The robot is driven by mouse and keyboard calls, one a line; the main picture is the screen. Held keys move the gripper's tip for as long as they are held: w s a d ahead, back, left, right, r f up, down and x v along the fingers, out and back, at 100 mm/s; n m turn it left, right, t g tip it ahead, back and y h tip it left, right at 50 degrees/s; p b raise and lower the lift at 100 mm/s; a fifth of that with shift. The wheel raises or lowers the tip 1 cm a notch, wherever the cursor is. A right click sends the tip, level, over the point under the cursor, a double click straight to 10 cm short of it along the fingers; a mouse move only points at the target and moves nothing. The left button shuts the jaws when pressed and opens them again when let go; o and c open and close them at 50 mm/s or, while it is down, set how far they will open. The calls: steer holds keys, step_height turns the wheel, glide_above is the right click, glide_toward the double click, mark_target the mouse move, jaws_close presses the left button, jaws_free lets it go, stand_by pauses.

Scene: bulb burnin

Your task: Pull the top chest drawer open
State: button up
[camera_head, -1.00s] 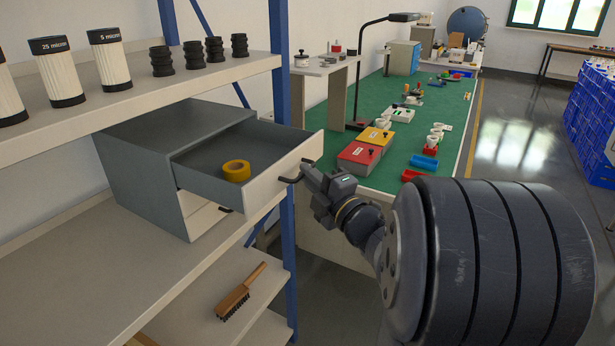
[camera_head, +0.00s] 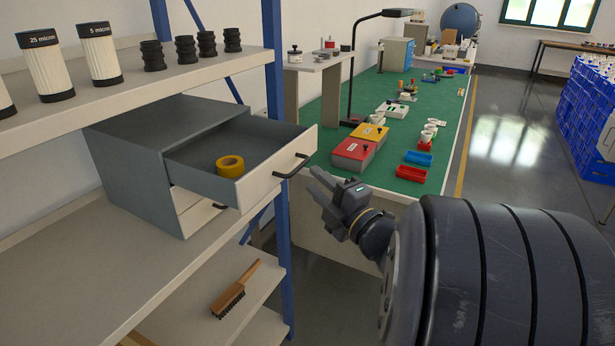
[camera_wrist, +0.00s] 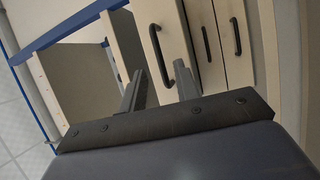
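The grey chest (camera_head: 135,165) stands on the shelf with its top drawer (camera_head: 262,188) pulled well out. A yellow tape roll (camera_head: 230,166) lies inside that drawer. The drawer's dark bar handle (camera_head: 291,167) is on its pale front; it also shows in the wrist view (camera_wrist: 158,52). My gripper (camera_head: 322,184) is just in front of the handle, to its right and slightly lower, with a gap between them. In the wrist view its two fingers (camera_wrist: 160,88) are spread with nothing between them, and the handle lies beyond the fingertips.
Lower drawers (camera_head: 197,213) of the chest are closed. A blue rack post (camera_head: 275,100) stands just behind the open drawer. A brush (camera_head: 235,289) lies on the shelf below. The green bench (camera_head: 390,160) with red and yellow boxes is behind my gripper.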

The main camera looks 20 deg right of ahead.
steer(key=shift+v, duration=2.9)
steer(key=p+x, duration=0.1)
steer(key=x, duration=1)
steer(key=shift+a+f, duration=0.1)
steer(key=shift+a, duration=0.05)
